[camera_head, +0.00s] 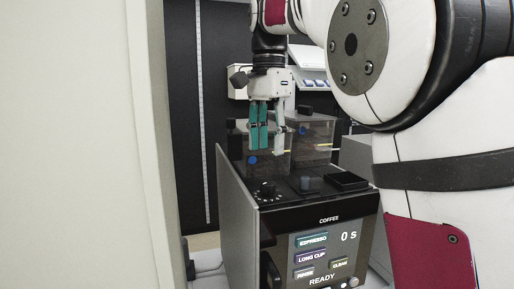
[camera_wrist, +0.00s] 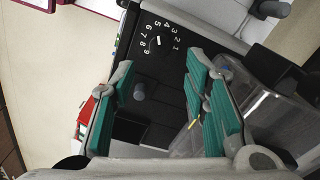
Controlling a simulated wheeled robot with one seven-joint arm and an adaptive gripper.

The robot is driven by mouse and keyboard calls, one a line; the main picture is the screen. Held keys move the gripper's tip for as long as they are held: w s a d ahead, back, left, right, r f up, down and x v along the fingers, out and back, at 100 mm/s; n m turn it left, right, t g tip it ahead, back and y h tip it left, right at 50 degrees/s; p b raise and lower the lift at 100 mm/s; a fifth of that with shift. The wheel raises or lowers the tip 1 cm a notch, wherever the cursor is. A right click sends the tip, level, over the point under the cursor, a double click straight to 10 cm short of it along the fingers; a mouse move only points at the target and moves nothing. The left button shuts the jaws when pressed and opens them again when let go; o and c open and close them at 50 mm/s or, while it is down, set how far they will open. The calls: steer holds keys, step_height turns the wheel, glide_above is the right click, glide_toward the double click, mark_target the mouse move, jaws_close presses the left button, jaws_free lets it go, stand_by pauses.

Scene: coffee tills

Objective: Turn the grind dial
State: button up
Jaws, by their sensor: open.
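The grind dial (camera_head: 267,189) is a small black knob on the top of the coffee machine (camera_head: 318,221), near its left front edge, with white marks around it. In the wrist view the dial (camera_wrist: 155,42) shows a white pointer line inside a ring of numbers 1 to 9. My gripper (camera_head: 266,147) points down above and behind the dial, in front of the clear hoppers in the head view. In the wrist view my gripper (camera_wrist: 160,68) is open, its teal-padded fingers apart with nothing between them. The dial lies beyond the fingertips, apart from them.
A clear hopper (camera_head: 270,168) with a blue spot stands behind the dial, with another hopper (camera_head: 318,131) to its right. A dark block (camera_head: 309,184) and a black tray (camera_head: 347,181) are on the machine top. A pale wall (camera_head: 75,150) fills the left of the head view.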

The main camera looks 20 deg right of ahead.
mark_target(268, 182)
step_height(268, 182, down, 8)
steer(key=shift+w+f+b, duration=0.1)
steer(key=shift+f+b, duration=0.1)
steer(key=shift+b, duration=0.7)
steer(key=shift+f, duration=0.25)
steer(key=shift+c, duration=0.8)
steer(key=c, duration=0.4)
steer(key=shift+r, duration=0.1)
steer(key=shift+c, duration=0.5)
